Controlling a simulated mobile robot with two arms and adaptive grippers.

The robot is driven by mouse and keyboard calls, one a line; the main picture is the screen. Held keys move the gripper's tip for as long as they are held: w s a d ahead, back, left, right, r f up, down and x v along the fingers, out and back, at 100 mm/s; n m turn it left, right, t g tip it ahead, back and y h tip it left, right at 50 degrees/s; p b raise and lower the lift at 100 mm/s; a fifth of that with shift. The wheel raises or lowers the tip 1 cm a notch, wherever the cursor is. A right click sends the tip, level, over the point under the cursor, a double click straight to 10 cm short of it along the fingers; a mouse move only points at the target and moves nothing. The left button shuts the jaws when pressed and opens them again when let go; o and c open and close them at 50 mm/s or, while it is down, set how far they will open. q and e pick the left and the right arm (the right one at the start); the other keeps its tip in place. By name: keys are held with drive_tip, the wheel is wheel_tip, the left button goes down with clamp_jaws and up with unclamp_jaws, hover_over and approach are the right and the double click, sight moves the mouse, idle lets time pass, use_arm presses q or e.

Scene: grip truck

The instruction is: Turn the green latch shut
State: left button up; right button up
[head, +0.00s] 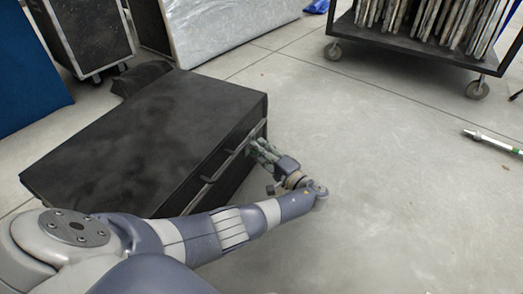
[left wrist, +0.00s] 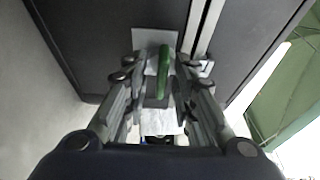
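A large black case (head: 140,135) lies on the floor at the left of the head view. The green latch (left wrist: 164,70) shows in the left wrist view, in front of a grey plate (left wrist: 146,40) on the case's dark face (left wrist: 95,45). My left gripper (head: 258,148) is at the case's right side, near its far corner. In the left wrist view the left gripper (left wrist: 160,82) has its fingers spread on either side of the latch; the right finger is closer to it. The latch is hidden in the head view. My right gripper is not in view.
Dark handles (head: 215,172) stick out along the case's side. A wheeled cart (head: 420,58) stands at the back right, and a white-and-green rod (head: 490,140) lies at the right. The floor (head: 400,190) between is clear. A dark wheeled case (head: 85,35) stands behind.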

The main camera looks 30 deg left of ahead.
use_arm(q)
drive_tip(key=v, duration=0.7)
drive_tip(key=shift+d, duration=0.25)
idle(0.5)
